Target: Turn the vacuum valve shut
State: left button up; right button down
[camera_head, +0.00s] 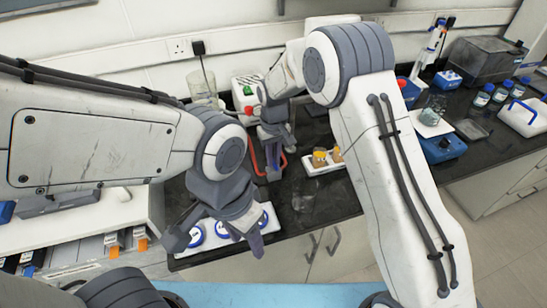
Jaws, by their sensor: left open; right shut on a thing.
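My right gripper (273,170) reaches down at the back middle of the bench, pointing at the bench top. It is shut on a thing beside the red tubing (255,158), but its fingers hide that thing. I cannot make out the vacuum valve or how its handle is turned. My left gripper (217,240) is open and empty, fingers spread and pointing down. It hangs in front of a white tray (232,238) with blue-ringed round pieces, partly covering it.
A white unit with red and green parts (246,90) and a glass beaker (201,85) stand at the back. A white block with orange pieces (322,161) lies right of my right gripper. Bottles (482,96) and a beaker (432,108) stand at right.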

jog(key=shift+m, duration=0.6)
jog(key=c, duration=0.9)
grip_release()
jog(key=shift+r+b, duration=1.15)
jog(key=shift+r, duration=4.1)
jog(key=s+r+n, duration=0.1)
jog(key=s+r, duration=0.1)
jog(key=s, duration=0.6)
jog(key=s+r+n, duration=0.1)
jog(key=s+r, duration=0.2)
jog(key=s, duration=0.6)
jog(key=s+d+f, duration=0.1)
jog(key=s, duration=0.4)
jog(key=s+d+f+n, duration=0.1)
jog(key=s+d, duration=0.1)
jog(key=s, duration=0.3)
jog(key=s+d+f+n+y, duration=0.1)
jog(key=s+d, duration=0.1)
jog(key=s, duration=0.3)
